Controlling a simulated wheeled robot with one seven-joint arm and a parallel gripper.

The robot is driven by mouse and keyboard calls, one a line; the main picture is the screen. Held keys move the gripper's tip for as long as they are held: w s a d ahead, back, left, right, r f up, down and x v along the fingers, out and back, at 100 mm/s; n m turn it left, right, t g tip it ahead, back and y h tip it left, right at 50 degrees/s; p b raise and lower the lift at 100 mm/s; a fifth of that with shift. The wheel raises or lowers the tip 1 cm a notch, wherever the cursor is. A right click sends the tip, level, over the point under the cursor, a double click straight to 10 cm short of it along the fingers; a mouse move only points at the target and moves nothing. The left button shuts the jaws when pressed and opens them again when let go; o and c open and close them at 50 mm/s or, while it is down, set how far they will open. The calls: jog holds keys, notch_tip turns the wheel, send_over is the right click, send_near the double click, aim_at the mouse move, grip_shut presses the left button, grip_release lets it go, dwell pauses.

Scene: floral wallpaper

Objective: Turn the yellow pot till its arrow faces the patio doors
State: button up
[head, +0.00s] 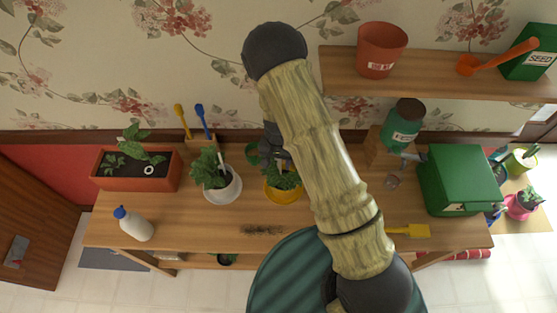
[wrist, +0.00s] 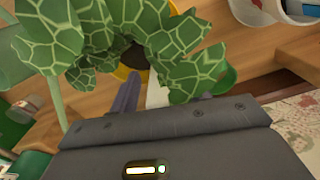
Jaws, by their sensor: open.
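The yellow pot (head: 284,195) stands on the wooden bench and holds a leafy green plant (head: 287,180). My arm hides part of it. My gripper (head: 282,163) is just above and behind the pot, among the leaves. In the wrist view, my gripper (wrist: 162,95) is open, with large patterned leaves (wrist: 185,50) between it and the pot. Only bits of the yellow pot's rim (wrist: 122,71) show there, with dark soil. No arrow on the pot is visible in either view. I cannot pick out the patio doors for certain.
A white pot (head: 222,190) with a plant stands close left of the yellow pot. A terracotta planter (head: 133,188), a white bottle (head: 133,224), a green box (head: 461,181) and a yellow trowel (head: 410,231) are on the bench. Spilled soil (head: 262,231) lies in front. A shelf (head: 440,78) hangs above right.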

grip_shut()
jog(key=shift+r, duration=0.25)
jog(key=shift+w, duration=0.1)
dwell(0.3)
jog(key=shift+w+d+f+m+p, duration=0.1)
jog(key=shift+d+m+p, duration=0.2)
jog(key=shift+m, duration=0.6)
jog(key=shift+w+d+m, duration=0.1)
jog(key=shift+d+m, duration=0.1)
jog(key=shift+m, duration=0.6)
